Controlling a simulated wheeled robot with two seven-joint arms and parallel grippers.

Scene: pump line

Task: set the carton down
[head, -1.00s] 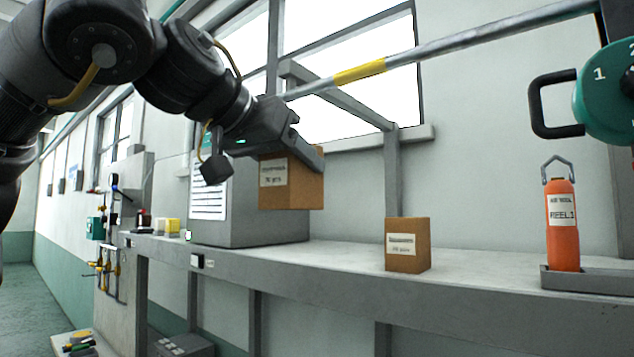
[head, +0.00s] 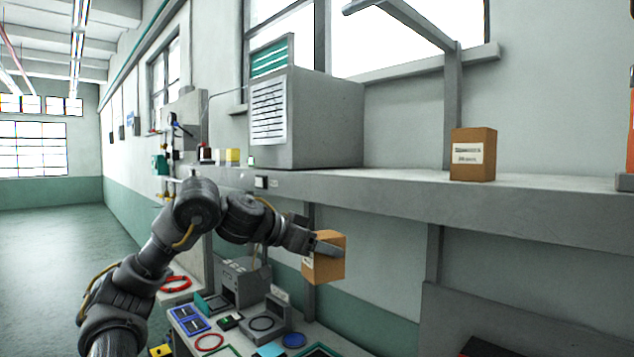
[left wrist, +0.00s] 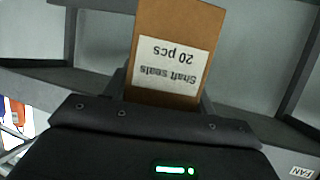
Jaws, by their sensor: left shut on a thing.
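The brown carton (head: 325,268) is held in my left gripper (head: 328,249), whose fingers are shut on it. It hangs in the air in front of the grey shelf, below the shelf's edge and above the lower bench. In the left wrist view the carton (left wrist: 175,25) is between the fingers, and its white label reads "Shaft seals 20 pcs", upside down. A second brown carton (head: 473,155) stands upright on the shelf to the right, apart from the gripper. My right gripper is not in view.
The grey shelf (head: 400,184) has bare room between the large grey box (head: 318,118) and the second carton. The lower bench holds a blue tray (head: 190,320), a red ring (head: 209,342), a blue disc (head: 294,340) and other small items. A shelf support (head: 433,240) stands right of the held carton.

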